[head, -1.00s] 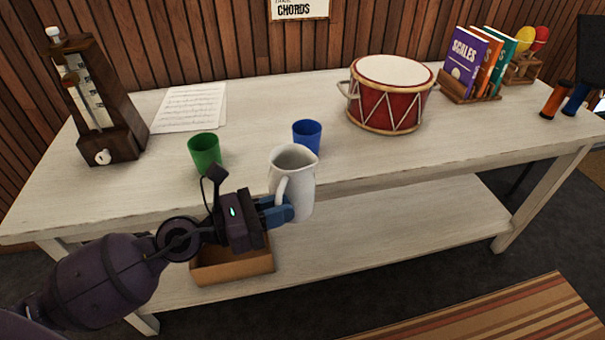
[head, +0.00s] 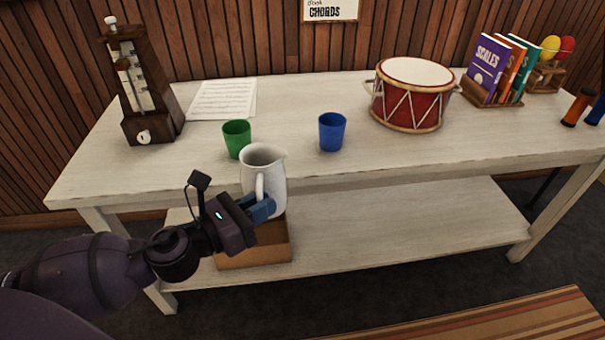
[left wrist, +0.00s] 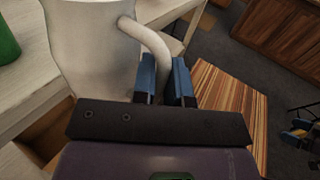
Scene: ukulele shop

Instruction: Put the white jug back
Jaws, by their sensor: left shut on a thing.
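The white jug (head: 262,166) is upright in front of the table's front edge in the head view. My left gripper (head: 262,204) is shut on its handle, with the blue fingers on either side of it. In the left wrist view the jug (left wrist: 92,45) fills the upper left, and the fingers (left wrist: 167,82) close around the lower handle. The jug hides part of the table edge and of a cardboard box below.
A green cup (head: 236,140) and a blue cup (head: 332,132) stand on the white table (head: 420,152). A red drum (head: 408,100) and a metronome (head: 145,95) stand farther back. An open cardboard box (head: 255,256) sits on the lower shelf (head: 400,220).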

